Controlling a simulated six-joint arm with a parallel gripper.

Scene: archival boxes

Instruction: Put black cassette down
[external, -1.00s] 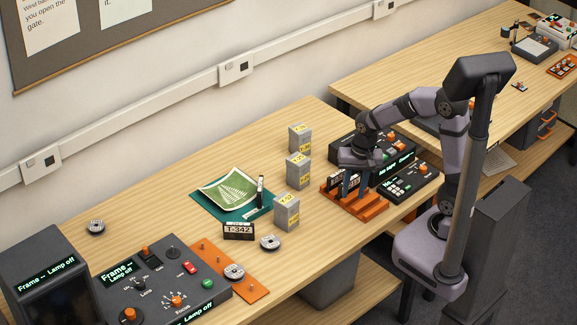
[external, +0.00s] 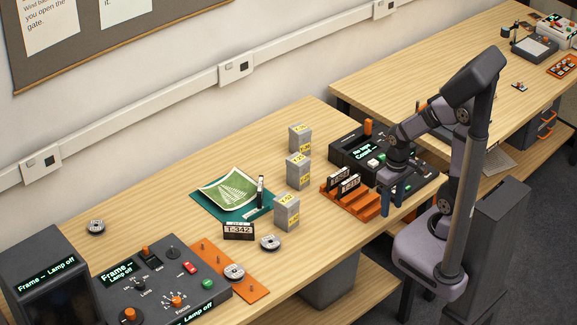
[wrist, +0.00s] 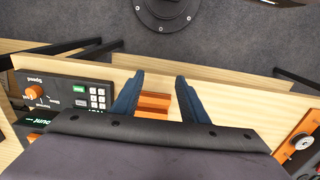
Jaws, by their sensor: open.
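Two black cassettes with white labels stand upright side by side in the orange slotted rack (external: 368,208), one farther back (external: 340,175) and one nearer (external: 351,184). A third black cassette (external: 238,231), labelled T-342, stands on the table left of the rack. My gripper (external: 392,208) is open and empty at the rack's right end, fingers pointing down. In the wrist view my gripper (wrist: 160,78) has its two blue fingers apart, with an orange part of the rack (wrist: 154,104) between them. The cassettes in the rack are not seen in the wrist view.
A black console (external: 350,150) with buttons and a screen stands just behind the rack. Grey boxes with yellow labels (external: 299,170) stand to the left. The table's front edge is close to my gripper. Bare wood (external: 320,235) lies left of the rack.

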